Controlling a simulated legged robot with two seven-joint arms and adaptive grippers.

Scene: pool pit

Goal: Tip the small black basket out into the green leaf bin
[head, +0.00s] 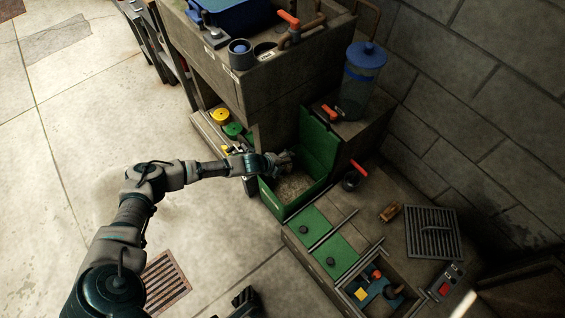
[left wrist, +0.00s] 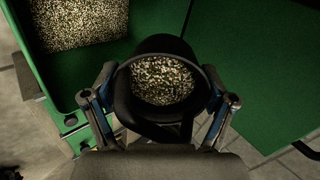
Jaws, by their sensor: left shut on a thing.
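The small black basket (left wrist: 165,44) is held between the two fingers of my left gripper (left wrist: 157,100) in the left wrist view. Speckled debris (left wrist: 162,84) shows inside its round rim. In the head view my left gripper (head: 272,163) reaches to the left side of the green leaf bin (head: 285,213), at its upper edge. The bin's lid (head: 320,146) stands open at the back. Pale debris (head: 293,187) lies in the bin; it also shows at the upper left of the left wrist view (left wrist: 78,22). The basket is small and hard to make out in the head view.
A stone counter with a blue tub (head: 235,14) stands behind the bin. A clear container with a blue lid (head: 359,82) is at the back right. Green panels (head: 322,240) and a dark grate (head: 433,233) lie in front and right. The floor at left is mostly clear.

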